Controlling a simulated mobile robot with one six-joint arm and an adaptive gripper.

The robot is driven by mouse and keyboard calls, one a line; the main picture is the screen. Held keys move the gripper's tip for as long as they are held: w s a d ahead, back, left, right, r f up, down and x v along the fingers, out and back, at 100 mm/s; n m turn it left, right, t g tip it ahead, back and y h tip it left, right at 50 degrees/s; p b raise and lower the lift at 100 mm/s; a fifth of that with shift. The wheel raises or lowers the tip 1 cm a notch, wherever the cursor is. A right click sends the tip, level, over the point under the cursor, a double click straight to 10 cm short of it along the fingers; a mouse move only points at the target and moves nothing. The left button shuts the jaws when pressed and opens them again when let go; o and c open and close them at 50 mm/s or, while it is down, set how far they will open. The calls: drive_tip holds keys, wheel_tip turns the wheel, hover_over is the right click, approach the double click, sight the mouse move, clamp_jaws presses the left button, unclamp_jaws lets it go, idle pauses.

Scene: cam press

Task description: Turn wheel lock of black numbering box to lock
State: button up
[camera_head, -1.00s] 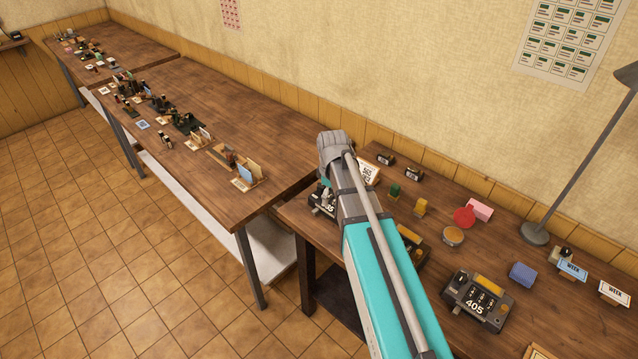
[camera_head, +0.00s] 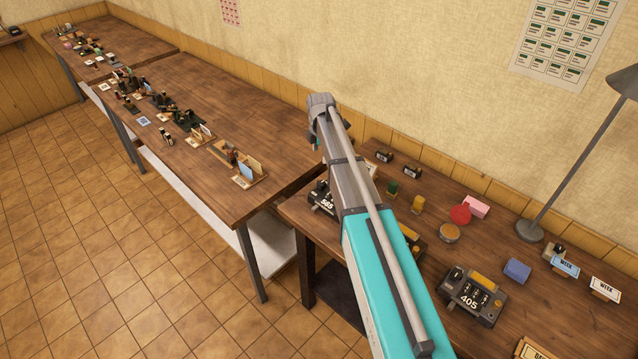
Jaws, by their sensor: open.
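A dark numbering box marked 405 (camera_head: 472,296) sits on the near table at the right, with several number wheels and a yellow part on top. A second dark numbering box, marked 565 (camera_head: 323,204), stands at the table's left end, partly covered by my arm. A third dark box with a yellow part (camera_head: 411,240) shows only its right side past my arm. I cannot tell which box is the black one, and no wheel lock can be made out. My arm reaches up over the table's left part; my gripper is hidden behind it.
Small black items (camera_head: 384,156), green and yellow blocks, a round tin (camera_head: 449,232), a red disc (camera_head: 460,214), a pink block and a blue block (camera_head: 517,270) stand around. A lamp (camera_head: 530,231) rises at the right. Bare tabletop lies between them.

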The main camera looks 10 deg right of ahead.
sight(320, 183)
drive_tip(key=shift+f, duration=0.15)
wheel_tip(320, 183, down, 14)
drive_tip(key=b, duration=1.3)
drive_tip(key=shift+r+b, duration=0.2)
drive_tip(key=shift+b, duration=0.2)
drive_tip(key=c, duration=1.1)
drive_tip(key=shift+a, duration=0.1)
drive_tip(key=shift+c, duration=0.2)
